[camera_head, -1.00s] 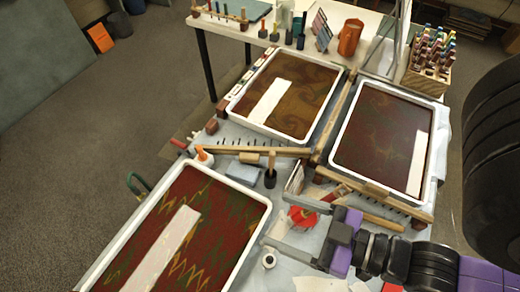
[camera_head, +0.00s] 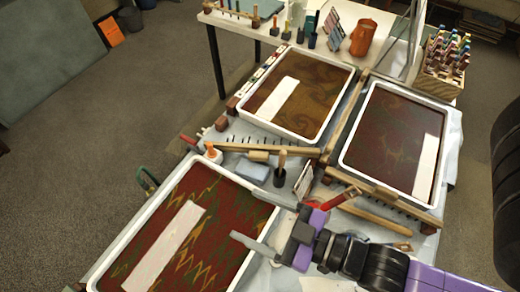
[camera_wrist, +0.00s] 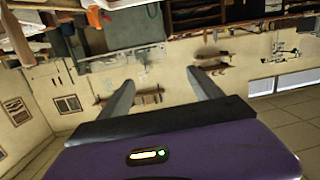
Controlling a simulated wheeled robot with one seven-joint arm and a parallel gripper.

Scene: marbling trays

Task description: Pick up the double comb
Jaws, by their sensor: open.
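Two wooden comb-like bars with dark teeth show in the head view, and I cannot tell for sure which is the double comb. One bar (camera_head: 300,151) lies across the middle, behind the near tray, with a short wooden block beside it. The other bar (camera_head: 350,179) lies along the front of the right tray, with a block on it and teeth towards its right end. My gripper (camera_head: 248,217) is open and empty, over the right part of the near tray, nearer the camera than both bars. In the wrist view my gripper (camera_wrist: 160,76) has its fingers wide apart with nothing between them.
The near tray (camera_head: 112,243), back tray (camera_head: 345,100) and right tray (camera_head: 390,190) hold patterned liquid and pale strips. A grey-blue block (camera_head: 252,172), an orange-capped bottle (camera_head: 212,153) and a dark-based upright tool (camera_head: 280,170) crowd the middle. A bottle rack (camera_head: 443,65) stands behind.

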